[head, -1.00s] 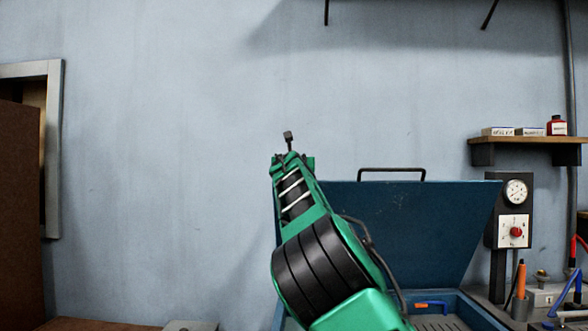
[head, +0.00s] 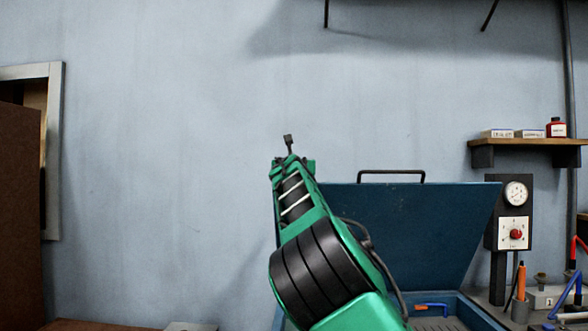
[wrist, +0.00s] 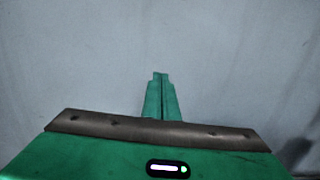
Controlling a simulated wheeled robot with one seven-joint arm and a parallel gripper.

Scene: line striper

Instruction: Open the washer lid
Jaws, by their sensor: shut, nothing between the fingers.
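The washer lid (head: 420,225) is a wide dark blue panel in the head view. It stands raised and leans back, with a black bar handle (head: 391,172) along its top edge. Below it the blue washer tub (head: 470,312) is open, with an orange and blue item (head: 432,306) inside. My green arm covers the lid's left part. My gripper (wrist: 160,76) is shut and empty in the wrist view, its green fingers pointing at bare wall. The lid does not show in the wrist view.
A gauge panel (head: 497,250) with a red knob stands right of the lid. Tools, including an orange-handled one (head: 521,282), stand on the bench at right. A wooden shelf (head: 530,142) with small boxes hangs above. The wall at left and centre is clear.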

